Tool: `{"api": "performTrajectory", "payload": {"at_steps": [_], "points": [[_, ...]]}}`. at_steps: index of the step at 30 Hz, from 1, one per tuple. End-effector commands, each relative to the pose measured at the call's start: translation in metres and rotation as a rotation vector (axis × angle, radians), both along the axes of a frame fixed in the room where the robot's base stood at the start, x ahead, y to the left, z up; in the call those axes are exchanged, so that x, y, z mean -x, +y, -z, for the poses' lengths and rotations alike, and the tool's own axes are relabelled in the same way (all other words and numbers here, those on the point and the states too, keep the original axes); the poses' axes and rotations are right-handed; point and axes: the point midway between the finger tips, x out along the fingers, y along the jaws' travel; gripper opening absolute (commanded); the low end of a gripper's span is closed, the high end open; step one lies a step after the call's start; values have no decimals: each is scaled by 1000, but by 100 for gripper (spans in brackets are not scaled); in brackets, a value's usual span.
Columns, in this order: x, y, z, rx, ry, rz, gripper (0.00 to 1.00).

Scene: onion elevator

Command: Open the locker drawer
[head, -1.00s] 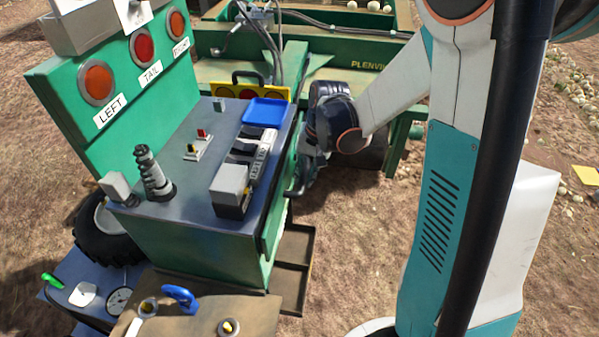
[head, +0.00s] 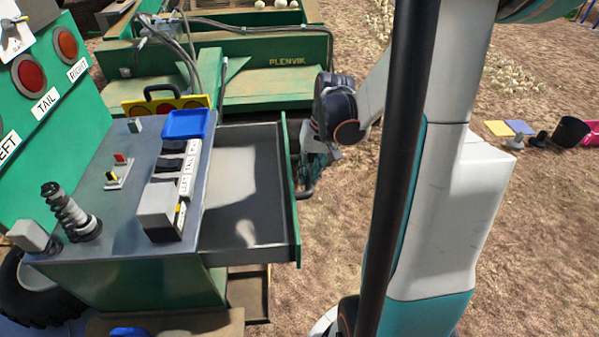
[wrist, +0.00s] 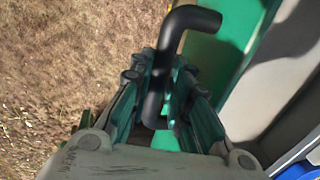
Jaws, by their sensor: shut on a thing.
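The locker drawer (head: 245,190) is pulled well out of the right side of the green locker (head: 150,280). Its grey inside shows and looks empty. The black bar handle (head: 305,192) is on the drawer's green front, and in the wrist view the handle (wrist: 186,20) runs down between my fingers. My gripper (wrist: 160,115) is shut on the handle, with its green-padded fingers on both sides of it. In the head view my gripper (head: 313,170) is at the outer side of the drawer front, partly hidden by my wrist.
The locker top holds a blue tray (head: 185,124), a row of labelled switches (head: 180,175), a small lever box (head: 119,172) and a ribbed black post (head: 70,212). A green trailer frame (head: 260,70) stands behind.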

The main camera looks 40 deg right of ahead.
Motion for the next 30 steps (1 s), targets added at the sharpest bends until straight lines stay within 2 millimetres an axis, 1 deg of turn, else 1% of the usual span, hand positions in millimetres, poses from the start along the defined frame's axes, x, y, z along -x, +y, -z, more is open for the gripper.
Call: {"api": "performTrajectory", "payload": {"at_steps": [8,9,11,20,23,26,30], "points": [[0,0,0,0,1,-1,0],[0,0,0,-1,1,0,25],[0,0,0,0,0,0,38],[0,0,0,0,0,0,38],[0,0,-3,0,0,0,38],[1,-2,-11,0,0,0,38],[4,-5,-33,0,0,1,38]]}}
